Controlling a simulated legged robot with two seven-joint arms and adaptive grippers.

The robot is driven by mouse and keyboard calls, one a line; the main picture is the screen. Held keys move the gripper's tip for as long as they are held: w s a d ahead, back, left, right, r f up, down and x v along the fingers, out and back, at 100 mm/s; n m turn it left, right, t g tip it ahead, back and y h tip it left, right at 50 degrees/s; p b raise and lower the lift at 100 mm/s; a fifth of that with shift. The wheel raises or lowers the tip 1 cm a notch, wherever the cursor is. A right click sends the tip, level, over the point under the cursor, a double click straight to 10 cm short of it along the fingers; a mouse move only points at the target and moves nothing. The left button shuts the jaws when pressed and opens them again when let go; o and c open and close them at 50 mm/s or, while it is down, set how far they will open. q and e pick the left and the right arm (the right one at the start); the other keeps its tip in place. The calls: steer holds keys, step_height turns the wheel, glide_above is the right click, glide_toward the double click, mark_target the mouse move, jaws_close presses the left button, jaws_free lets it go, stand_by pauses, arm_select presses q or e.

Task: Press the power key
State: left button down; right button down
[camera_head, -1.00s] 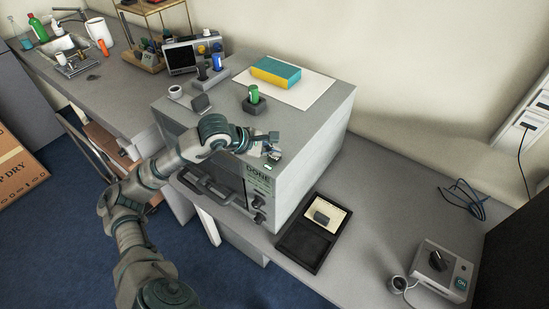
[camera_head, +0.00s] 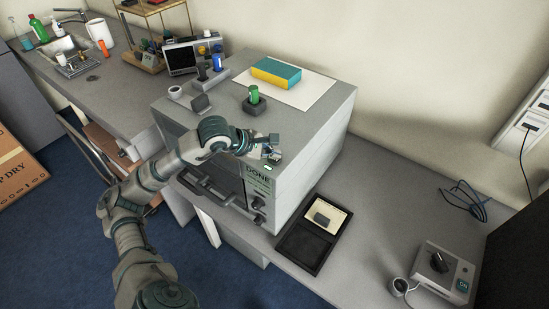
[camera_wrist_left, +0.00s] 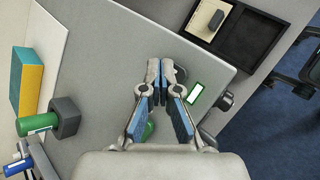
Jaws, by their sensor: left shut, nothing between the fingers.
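A grey oven-like box (camera_head: 315,135) stands on the bench, with a panel reading DONE (camera_head: 258,178) and dark knobs on its front. My left gripper (camera_head: 272,150) is at the top front edge of the box, above this panel. In the left wrist view the left gripper (camera_wrist_left: 161,68) is shut and empty, over the box's grey surface. A small white display with a green border (camera_wrist_left: 195,94) shows just right of its fingers. A green rounded part (camera_wrist_left: 149,130) shows between the finger bases. I cannot tell which part is the power key, or whether the fingertips touch anything.
A green cylinder in a dark holder (camera_head: 254,96) and a yellow-and-teal block (camera_head: 276,72) sit on top of the box. A black tray (camera_head: 314,234) lies right of it. A control box with an ON label (camera_head: 444,268) stands farther right. Bare bench lies between.

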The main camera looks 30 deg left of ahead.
arm_select(q)
steer(key=shift+f, duration=0.2)
steer(key=shift+r, duration=0.1)
steer(key=shift+r+p, duration=0.5)
steer(key=shift+r, duration=0.25)
step_height(320, 180, up, 5)
steer(key=p, duration=0.4)
steer(key=shift+r, duration=0.1)
stand_by(0.4)
stand_by(0.5)
